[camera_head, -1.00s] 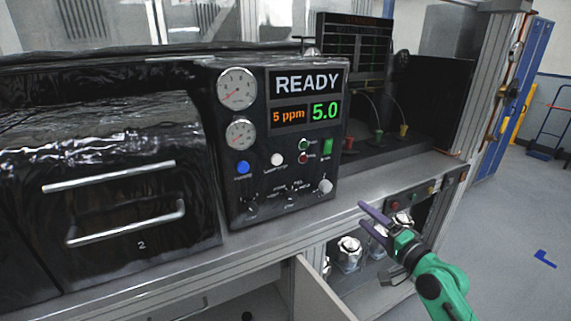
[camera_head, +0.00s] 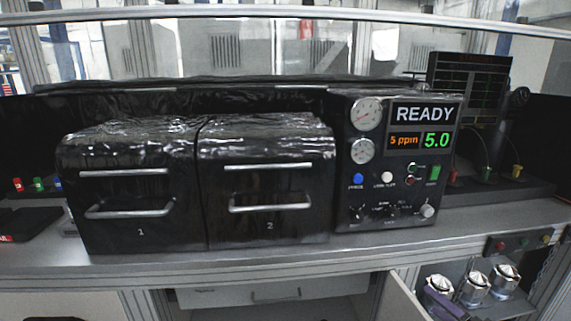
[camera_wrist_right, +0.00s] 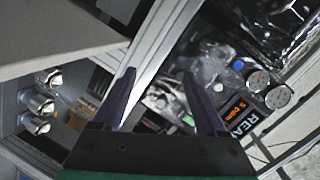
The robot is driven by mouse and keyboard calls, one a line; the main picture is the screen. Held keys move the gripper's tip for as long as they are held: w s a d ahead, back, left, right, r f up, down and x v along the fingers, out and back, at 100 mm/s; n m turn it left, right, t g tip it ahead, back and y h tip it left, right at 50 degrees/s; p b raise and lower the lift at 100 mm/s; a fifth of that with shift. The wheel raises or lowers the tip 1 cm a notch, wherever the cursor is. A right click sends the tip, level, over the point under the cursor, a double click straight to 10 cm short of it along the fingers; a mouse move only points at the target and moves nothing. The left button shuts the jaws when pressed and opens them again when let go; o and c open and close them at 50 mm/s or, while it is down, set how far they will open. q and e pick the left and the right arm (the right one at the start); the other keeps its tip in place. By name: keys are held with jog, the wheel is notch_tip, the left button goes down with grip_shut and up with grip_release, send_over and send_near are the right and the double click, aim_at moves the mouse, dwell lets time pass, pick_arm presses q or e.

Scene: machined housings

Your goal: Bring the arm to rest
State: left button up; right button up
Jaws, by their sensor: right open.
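My right gripper (camera_head: 440,303) shows only as a purple finger at the bottom edge of the head view, below the counter and in front of the silver housings. In the right wrist view my right gripper (camera_wrist_right: 160,74) has its two purple fingers wide apart, with nothing held between them. Silver machined housings (camera_head: 505,280) stand on a low shelf under the counter at the right; they also show at the left of the wrist view (camera_wrist_right: 40,102). My left gripper is in neither view.
The grey counter (camera_head: 330,258) runs across the front. Two black chambers with handles (camera_head: 267,180) stand on it beside a control panel reading READY (camera_head: 423,113). A cabinet door (camera_head: 405,298) stands open below. A dark monitor (camera_head: 470,85) is at the right.

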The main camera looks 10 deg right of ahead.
jog(key=s+a+f+n+g+h, duration=0.1)
jog(key=s+a+f+n+g, duration=1.25)
jog(key=a, duration=0.35)
notch_tip(320, 180, down, 24)
jog(key=s+f, duration=0.1)
jog(key=s, duration=0.1)
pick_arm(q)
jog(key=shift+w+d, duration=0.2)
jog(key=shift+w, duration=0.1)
pick_arm(e)
jog(key=s+d+f, duration=0.2)
jog(key=s+f, duration=0.5)
jog(key=s, duration=0.1)
jog(key=s+d+f, duration=0.1)
jog(key=s+f, duration=0.5)
jog(key=s, duration=0.2)
jog(key=shift+s+d+f+g, duration=0.3)
jog(key=shift+d+f+g, duration=0.05)
jog(key=shift+d+g, duration=0.1)
jog(key=shift+n, duration=0.25)
